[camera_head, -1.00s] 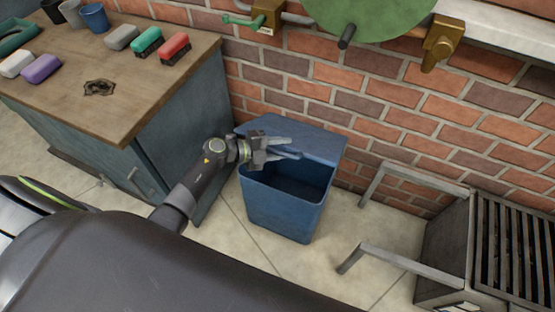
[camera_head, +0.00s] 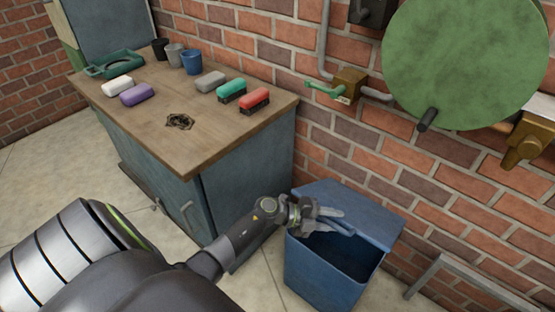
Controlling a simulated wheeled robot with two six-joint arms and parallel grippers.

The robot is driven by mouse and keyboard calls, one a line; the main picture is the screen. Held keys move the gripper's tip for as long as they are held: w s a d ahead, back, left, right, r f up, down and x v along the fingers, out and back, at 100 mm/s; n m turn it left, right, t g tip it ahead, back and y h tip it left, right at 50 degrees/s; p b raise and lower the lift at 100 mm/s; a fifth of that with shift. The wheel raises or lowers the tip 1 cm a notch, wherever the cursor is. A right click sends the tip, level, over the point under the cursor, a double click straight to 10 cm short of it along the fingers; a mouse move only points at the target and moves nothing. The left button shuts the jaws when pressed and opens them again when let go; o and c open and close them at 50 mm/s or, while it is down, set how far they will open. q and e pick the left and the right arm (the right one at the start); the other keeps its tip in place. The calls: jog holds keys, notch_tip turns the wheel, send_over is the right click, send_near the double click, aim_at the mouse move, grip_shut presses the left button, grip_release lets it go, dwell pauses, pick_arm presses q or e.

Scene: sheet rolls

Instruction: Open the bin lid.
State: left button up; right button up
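The blue bin (camera_head: 324,278) stands on the floor by the brick wall, right of the cabinet. Its blue lid (camera_head: 362,211) is raised and slopes up toward the wall, and the dark inside shows below its front edge. My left gripper (camera_head: 330,219) is at the left part of the lid, over the bin's opening. Its two fingers look spread apart, with nothing seen between them. I cannot tell whether they touch the lid. My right gripper is out of view.
A wood-topped cabinet (camera_head: 165,133) with brushes and cups on it stands left of the bin. A green disc (camera_head: 465,60) and a brass valve (camera_head: 349,86) are on the wall above. A grey metal frame (camera_head: 470,272) is at the lower right.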

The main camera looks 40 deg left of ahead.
pick_arm(q)
jog(key=p+v, duration=0.4)
jog(key=v, duration=1.5)
jog(key=shift+f, duration=0.15)
dwell(0.9)
dwell(0.6)
